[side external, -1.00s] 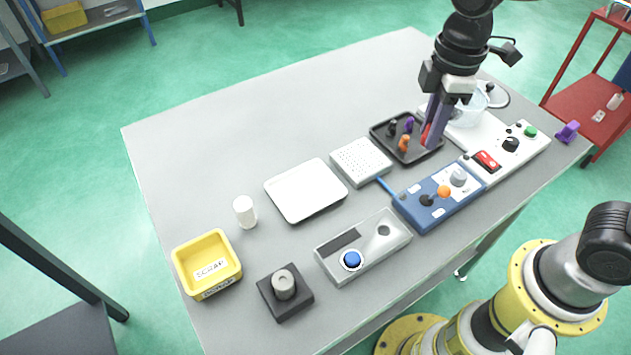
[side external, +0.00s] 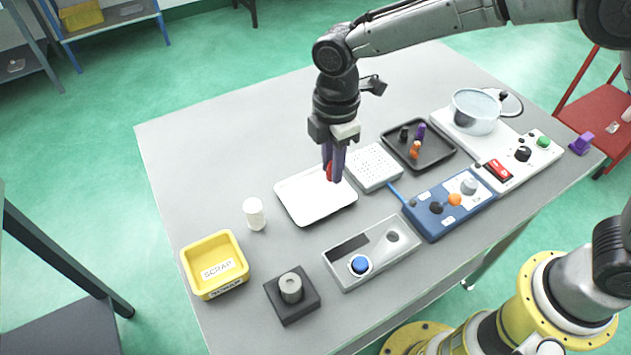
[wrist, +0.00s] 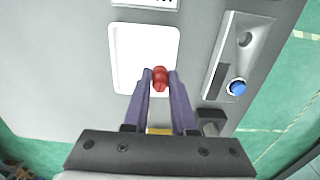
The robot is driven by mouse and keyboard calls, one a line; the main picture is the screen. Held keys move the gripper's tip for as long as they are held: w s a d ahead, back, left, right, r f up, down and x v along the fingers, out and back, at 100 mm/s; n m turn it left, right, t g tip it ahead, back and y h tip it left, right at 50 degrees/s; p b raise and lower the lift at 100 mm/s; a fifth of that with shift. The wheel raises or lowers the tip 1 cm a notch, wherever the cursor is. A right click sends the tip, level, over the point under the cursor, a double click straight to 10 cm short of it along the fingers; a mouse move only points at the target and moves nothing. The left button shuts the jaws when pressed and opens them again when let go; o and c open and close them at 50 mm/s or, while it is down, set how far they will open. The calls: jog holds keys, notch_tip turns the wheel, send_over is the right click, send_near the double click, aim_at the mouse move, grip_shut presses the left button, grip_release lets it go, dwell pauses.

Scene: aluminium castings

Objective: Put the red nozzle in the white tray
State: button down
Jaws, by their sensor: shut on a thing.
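The red nozzle (wrist: 160,77) is between my gripper's two purple fingers in the wrist view, and a sliver of it (side external: 329,171) shows in the side view. My gripper (side external: 333,176) is shut on it, pointing down over the right part of the white tray (side external: 299,207). The tray is flat, rectangular and empty, and it also shows in the wrist view (wrist: 130,50). The fingers hide part of the tray's far right side. I cannot tell exactly how far the nozzle is above the tray floor.
A black tray (side external: 442,160) holds black, orange and purple nozzles. A white perforated block (side external: 374,168) stands close to the white tray's right. A white cylinder (side external: 254,214) stands to its left, near a yellow scrap bin (side external: 214,262). A grey button box (side external: 372,252) lies in front.

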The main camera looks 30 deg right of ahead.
aim_at(315, 195)
jog(key=w+f, duration=0.1)
jog(key=w+a+f, duration=0.1)
jog(key=f, duration=0.2)
jog(key=shift+w+a, duration=0.35)
jog(key=shift+w, duration=0.05)
jog(key=shift+f, duration=1.6)
jog(key=shift+f, duration=0.1)
jog(key=c, duration=0.7)
grip_release()
notch_tip(315, 195, up, 12)
jog(key=shift+r, duration=0.15)
